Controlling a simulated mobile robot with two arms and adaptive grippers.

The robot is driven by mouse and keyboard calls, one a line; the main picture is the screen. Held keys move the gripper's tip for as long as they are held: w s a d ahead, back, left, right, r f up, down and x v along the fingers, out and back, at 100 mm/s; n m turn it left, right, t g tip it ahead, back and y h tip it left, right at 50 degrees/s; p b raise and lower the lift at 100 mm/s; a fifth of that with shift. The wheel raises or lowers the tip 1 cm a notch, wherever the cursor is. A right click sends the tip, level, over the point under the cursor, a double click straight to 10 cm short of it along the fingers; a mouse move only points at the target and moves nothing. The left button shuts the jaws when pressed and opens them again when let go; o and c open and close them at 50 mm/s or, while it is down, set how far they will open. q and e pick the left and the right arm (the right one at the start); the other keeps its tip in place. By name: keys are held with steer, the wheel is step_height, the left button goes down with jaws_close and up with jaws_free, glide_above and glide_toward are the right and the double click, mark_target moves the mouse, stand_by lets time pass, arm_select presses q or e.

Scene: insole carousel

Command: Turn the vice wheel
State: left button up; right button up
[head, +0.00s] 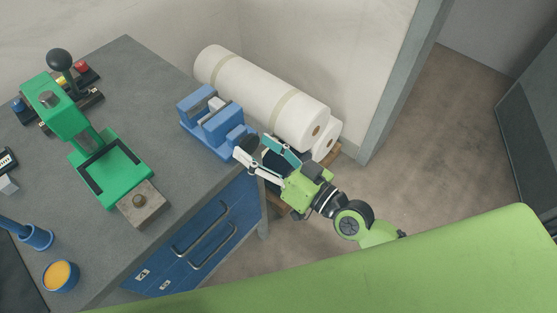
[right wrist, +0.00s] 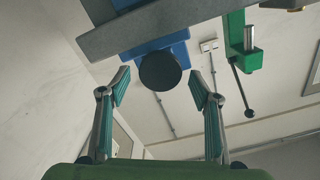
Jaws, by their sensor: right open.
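The blue vice (head: 214,122) sits at the right back edge of the grey workbench. Its dark round wheel (head: 249,143) faces the bench edge, partly hidden by my right gripper (head: 256,148). That gripper is open, with its two fingers pointing at the wheel from beyond the bench edge. In the right wrist view, the wheel (right wrist: 160,70) is a black disc between and ahead of the open fingertips (right wrist: 160,80). No finger clearly touches it there. The blue vice body (right wrist: 152,46) shows behind it. My left gripper is not in view.
The grey workbench (head: 180,82) has blue drawers (head: 207,240) below. A green press (head: 115,170) stands left of the vice. Large white rolls (head: 250,85) lie behind the vice by the wall. A blue cup (head: 60,276) stands front left. Open floor (head: 435,135) lies right.

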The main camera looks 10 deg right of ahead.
steer(key=v, duration=1.1)
